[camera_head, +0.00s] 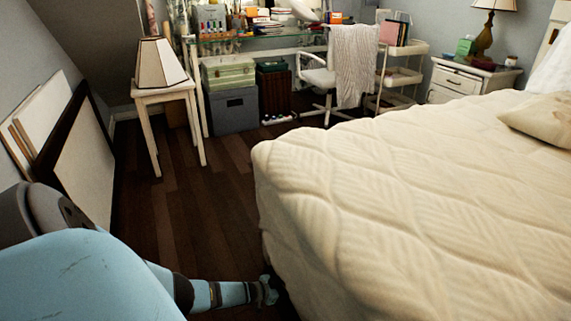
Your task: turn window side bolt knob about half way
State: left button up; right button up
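No window and no side bolt knob can be made out in the head view. My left arm comes in from the lower left, light blue and dark grey. Its far end, where my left gripper (268,289) seems to be, is low beside the near left corner of the bed. It is small and dark there, so I cannot tell whether it is open or shut. My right gripper is not in view.
The bed (400,200) with a cream quilt fills the right side. Framed boards (75,150) lean on the left wall. A small white table (165,95) with a lamp (160,65), a desk and a white chair (318,78) stand farther back. Dark wooden floor (200,210) is clear between.

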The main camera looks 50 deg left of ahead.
pick_arm(q)
jog(key=m+y, duration=0.1)
jog(key=m, duration=0.1)
jog(key=shift+d+f+m+t+y, duration=0.1)
jog(key=shift+d+m+t+y, duration=0.05)
jog(key=shift+m+t+y, duration=0.25)
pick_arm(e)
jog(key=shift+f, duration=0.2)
pick_arm(q)
jog(key=shift+s+m+y+b, duration=0.1)
jog(key=shift+m+y+b, duration=0.25)
jog(key=shift+m, duration=0.25)
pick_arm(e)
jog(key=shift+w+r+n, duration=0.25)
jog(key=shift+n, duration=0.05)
pick_arm(q)
jog(key=o, duration=0.9)
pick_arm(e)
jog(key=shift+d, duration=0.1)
